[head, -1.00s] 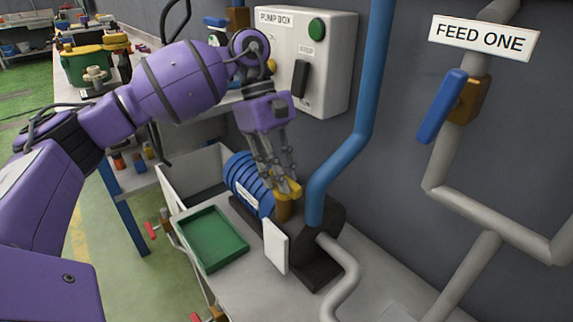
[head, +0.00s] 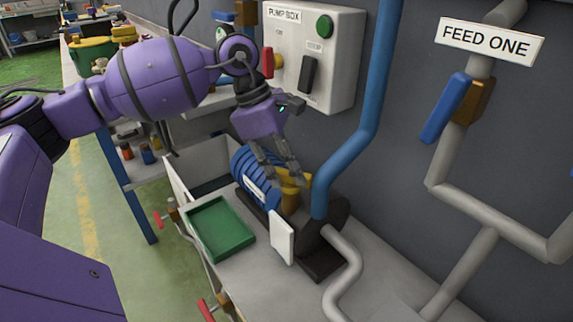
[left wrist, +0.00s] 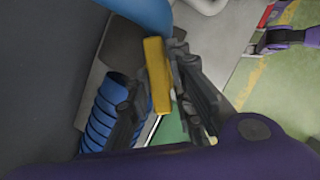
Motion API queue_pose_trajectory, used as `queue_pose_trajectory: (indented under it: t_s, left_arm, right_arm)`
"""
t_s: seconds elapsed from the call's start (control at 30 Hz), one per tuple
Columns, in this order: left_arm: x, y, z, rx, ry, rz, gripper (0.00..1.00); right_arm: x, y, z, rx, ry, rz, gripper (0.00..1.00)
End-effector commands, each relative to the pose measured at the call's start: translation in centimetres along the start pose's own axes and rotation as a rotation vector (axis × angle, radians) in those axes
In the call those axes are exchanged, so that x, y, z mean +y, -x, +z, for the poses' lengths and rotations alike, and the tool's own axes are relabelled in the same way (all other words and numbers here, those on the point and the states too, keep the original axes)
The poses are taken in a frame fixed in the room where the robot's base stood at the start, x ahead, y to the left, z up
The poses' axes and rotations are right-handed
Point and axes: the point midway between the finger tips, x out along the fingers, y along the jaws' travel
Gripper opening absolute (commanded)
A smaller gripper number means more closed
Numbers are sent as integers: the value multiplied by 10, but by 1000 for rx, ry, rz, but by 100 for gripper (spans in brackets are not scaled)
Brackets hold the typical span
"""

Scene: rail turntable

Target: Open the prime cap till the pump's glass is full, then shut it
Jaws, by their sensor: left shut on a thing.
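The prime cap (head: 300,181) is a yellow piece over a brown neck (head: 289,199) on top of the pump. My left gripper (head: 285,178) comes down from above and is shut on the cap. In the left wrist view the yellow cap (left wrist: 157,75) shows as a bar between the dark fingers. The pump has a ribbed blue body (head: 249,176) and a dark base. A white plate (head: 283,238) stands upright at its front; I cannot tell whether it bears the glass, and no fill level shows. My right gripper is not in view.
A blue pipe (head: 368,120) rises close to the right of the cap. The pump box (head: 313,60) is on the wall behind. A green tray (head: 220,228) lies at the left. A blue-handled FEED ONE valve (head: 445,108) is at the right, with grey pipes below.

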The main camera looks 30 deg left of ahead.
Motion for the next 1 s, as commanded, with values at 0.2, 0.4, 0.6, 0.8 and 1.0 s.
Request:
queue_pose_trajectory:
  t_s: [0.2,0.4,0.6,0.8,1.0]
  left_arm:
    - [-2,-2,0,-2,186,79,0]
    - [-2,-2,1,-3,356,152,0]
    - [-2,-3,1,-4,504,213,0]
    - [-3,-3,1,-5,614,257,0]
    - [-2,-2,1,-4,678,285,0]
  right_arm:
    - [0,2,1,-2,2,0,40]
    - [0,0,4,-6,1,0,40]
    - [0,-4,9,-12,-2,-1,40]
    - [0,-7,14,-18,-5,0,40]
    - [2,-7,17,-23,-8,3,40]
